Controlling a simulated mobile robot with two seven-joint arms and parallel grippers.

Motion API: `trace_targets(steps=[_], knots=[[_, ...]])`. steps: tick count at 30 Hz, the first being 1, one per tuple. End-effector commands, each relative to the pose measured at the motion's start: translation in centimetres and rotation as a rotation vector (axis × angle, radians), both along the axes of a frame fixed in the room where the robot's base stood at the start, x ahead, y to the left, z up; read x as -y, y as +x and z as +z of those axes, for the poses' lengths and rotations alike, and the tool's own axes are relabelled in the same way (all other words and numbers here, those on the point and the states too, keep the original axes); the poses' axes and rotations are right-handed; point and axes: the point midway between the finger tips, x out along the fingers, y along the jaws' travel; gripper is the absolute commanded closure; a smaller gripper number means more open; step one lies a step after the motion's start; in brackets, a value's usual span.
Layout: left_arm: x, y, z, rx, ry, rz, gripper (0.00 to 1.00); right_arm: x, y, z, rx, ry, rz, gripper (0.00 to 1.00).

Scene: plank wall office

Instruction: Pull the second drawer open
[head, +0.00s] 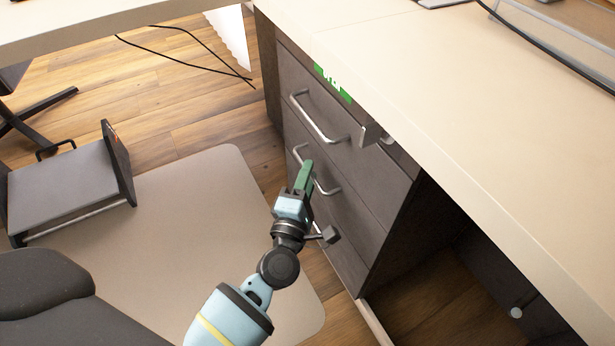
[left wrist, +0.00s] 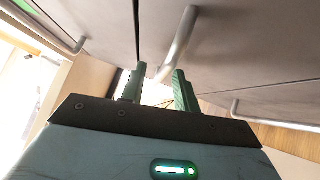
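The dark grey drawer unit (head: 352,190) stands under the desk. The second drawer's silver handle (head: 327,188) is partly hidden behind my left gripper (head: 304,177). The drawer fronts look flush, with no open gap showing. In the left wrist view, my left gripper's two green fingers (left wrist: 158,88) are apart. The second drawer's handle (left wrist: 178,45) reaches down between the fingertips in that view. I cannot tell whether either finger touches it. My right gripper is not in view.
The top drawer handle (head: 318,120) is above my gripper, and a lower handle (head: 323,236) is below it. The desk top (head: 450,110) overhangs the unit. A grey box-like case (head: 70,185) stands on the floor at left. A floor mat (head: 190,200) lies before the drawers.

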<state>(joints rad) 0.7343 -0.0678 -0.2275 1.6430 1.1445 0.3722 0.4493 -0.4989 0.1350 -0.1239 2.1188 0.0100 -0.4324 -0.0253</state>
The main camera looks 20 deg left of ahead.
Motion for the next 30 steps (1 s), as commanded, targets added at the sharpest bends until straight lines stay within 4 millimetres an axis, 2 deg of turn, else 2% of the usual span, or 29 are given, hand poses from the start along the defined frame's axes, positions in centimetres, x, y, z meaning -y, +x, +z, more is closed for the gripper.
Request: trace_targets(steps=[2,9,22,26,30], knots=[[0.0,0.0,0.0,0.000,0.000,0.000,0.71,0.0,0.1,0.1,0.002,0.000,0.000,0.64],[0.0,0.0,0.0,0.000,0.000,0.000,1.00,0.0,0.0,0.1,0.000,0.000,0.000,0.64],[-0.3,-0.4,0.0,0.000,0.002,0.000,1.00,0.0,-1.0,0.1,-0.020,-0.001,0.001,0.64],[-1.2,-1.6,0.0,-0.002,0.004,0.000,1.00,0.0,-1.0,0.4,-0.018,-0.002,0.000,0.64],[-2.8,-3.7,0.1,-0.003,0.006,0.000,1.00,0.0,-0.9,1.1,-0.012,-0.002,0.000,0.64]])
